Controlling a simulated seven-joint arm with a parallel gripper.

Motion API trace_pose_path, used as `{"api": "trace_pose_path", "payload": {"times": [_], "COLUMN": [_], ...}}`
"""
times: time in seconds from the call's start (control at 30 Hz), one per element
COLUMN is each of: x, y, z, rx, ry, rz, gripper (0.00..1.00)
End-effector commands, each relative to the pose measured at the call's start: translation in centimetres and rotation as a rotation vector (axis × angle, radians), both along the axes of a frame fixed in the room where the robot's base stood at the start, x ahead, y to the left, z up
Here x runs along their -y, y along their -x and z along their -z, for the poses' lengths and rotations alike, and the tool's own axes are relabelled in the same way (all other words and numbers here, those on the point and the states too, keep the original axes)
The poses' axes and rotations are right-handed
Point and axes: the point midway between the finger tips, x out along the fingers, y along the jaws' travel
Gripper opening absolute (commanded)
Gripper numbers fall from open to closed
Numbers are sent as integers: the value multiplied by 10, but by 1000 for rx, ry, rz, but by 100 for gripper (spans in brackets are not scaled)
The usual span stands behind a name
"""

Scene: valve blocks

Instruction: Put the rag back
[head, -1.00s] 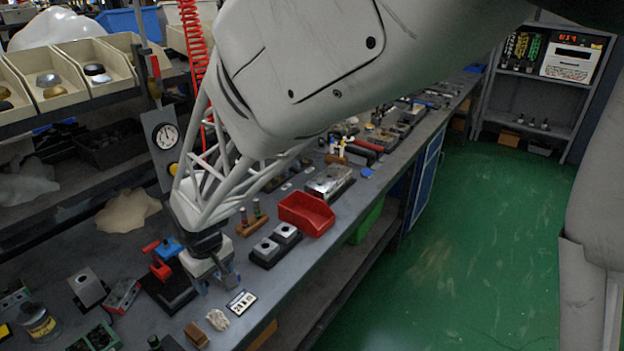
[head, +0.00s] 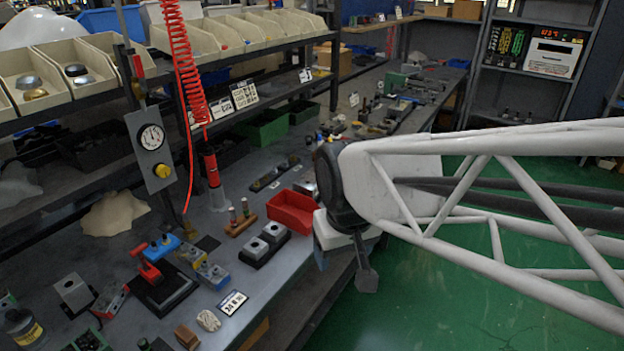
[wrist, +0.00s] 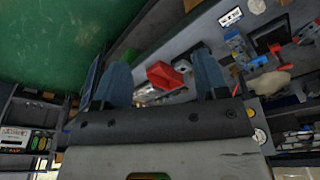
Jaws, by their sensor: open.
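A beige crumpled cloth, which looks like the rag (head: 115,213), lies on the bench under the shelf at the left of the head view. It also shows at the right of the wrist view (wrist: 270,82). A smaller pale crumpled piece (head: 208,320) lies by the bench's front edge; I cannot tell if it is cloth. My gripper (head: 345,264) hangs by the bench's front edge, right of the red bin (head: 291,211) and well away from the beige cloth.
A red vise on a black base (head: 165,288) and grey-blue valve blocks (head: 211,276) stand on the bench. A gauge panel (head: 150,140) and a red coiled hose (head: 185,75) hang in front of the shelf. Green floor (head: 440,300) is open at right.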

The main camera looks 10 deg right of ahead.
Motion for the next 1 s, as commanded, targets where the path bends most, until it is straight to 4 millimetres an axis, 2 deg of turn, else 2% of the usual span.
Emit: {"api": "trace_pose_path", "payload": {"times": [0.1, 0.33, 0.5, 1.0], "x": [21, 40, 43, 43], "y": [25, 53, 58, 58], "z": [-7, -13, -13, -13], "rx": [20, 42, 44, 44], "ry": [-5, -11, -12, -11], "rz": [67, 144, 157, 156], "gripper": [67, 67, 67, 67]}}
